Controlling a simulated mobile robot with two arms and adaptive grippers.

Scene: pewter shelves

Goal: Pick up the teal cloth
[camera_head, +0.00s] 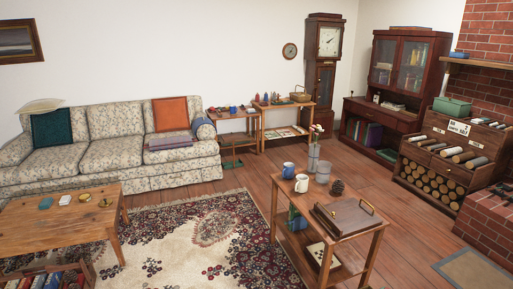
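I cannot single out the teal cloth with certainty. A small flat teal item (46,203) lies near the left of the wooden coffee table (60,232); it is too small to tell if it is cloth. A dark teal cushion (51,128) leans at the left end of the floral sofa (112,150). A blue-teal item (297,222) sits on the lower level of the front wooden table (283,205), partly hidden. Neither of my grippers is in view.
The front table carries mugs (301,183), grey vessels, a pine cone and a dark lidded tray (345,215). A patterned rug (205,235) lies between the tables. Wooden floor (400,220) is open before the log rack (436,172). A green box (452,108) stands on that rack.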

